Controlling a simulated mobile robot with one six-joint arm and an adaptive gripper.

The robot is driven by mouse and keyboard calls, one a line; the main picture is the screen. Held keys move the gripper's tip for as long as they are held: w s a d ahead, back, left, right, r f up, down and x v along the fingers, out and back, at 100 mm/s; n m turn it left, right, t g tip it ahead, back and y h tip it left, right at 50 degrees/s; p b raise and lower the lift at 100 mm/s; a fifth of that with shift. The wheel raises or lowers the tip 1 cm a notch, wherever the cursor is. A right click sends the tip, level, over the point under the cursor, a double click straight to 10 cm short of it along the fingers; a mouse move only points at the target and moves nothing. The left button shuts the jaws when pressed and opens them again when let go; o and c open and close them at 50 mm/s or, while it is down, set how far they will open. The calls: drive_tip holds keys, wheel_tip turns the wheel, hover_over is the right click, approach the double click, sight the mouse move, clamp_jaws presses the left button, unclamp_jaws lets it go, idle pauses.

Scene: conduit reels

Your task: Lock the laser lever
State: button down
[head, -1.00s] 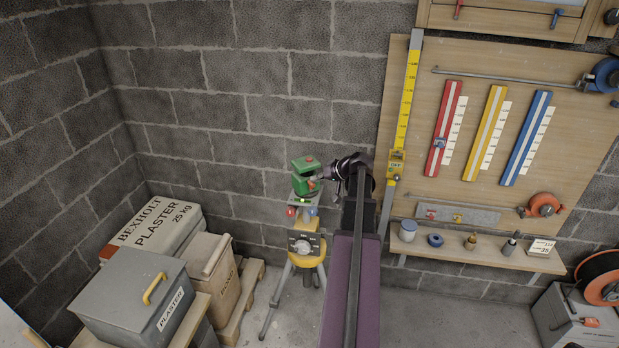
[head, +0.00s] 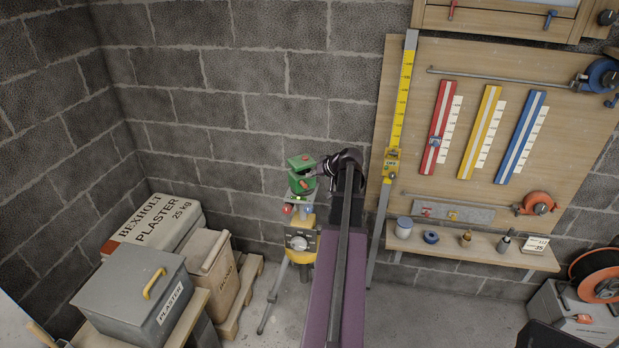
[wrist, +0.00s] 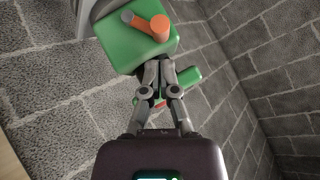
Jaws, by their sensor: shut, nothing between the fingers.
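The green laser (head: 301,186) stands on top of a yellow tripod stand (head: 302,254) against the block wall. In the wrist view its green housing (wrist: 128,48) carries an orange lever (wrist: 143,23) with a grey round piece at one end and a thick orange knob at the other. My gripper (wrist: 159,64) is shut and empty, with its fingertips at the near edge of the green housing, below the orange knob. I cannot tell whether they touch it. In the head view my gripper (head: 319,168) is at the laser's right side, and the lever is not clear there.
A grey plaster bin (head: 118,298), a plaster sack (head: 145,228) and a brown box (head: 221,273) stand left of the tripod. A yellow measuring staff (head: 398,120) leans against the tool board (head: 550,165) at the right. A shelf (head: 480,252) holds small items.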

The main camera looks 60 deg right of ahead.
drive_tip(key=shift+r, duration=0.25)
idle(0.4)
drive_tip(key=r+p, duration=0.4)
drive_tip(key=shift+s+d, duration=0.15)
drive_tip(key=shift+d, duration=0.25)
drive_tip(key=a+p+v, duration=0.1)
drive_tip(key=p+v, duration=0.6)
drive_tip(key=v, duration=0.3)
drive_tip(key=shift+r, duration=0.2)
drive_tip(key=shift+w, duration=0.25)
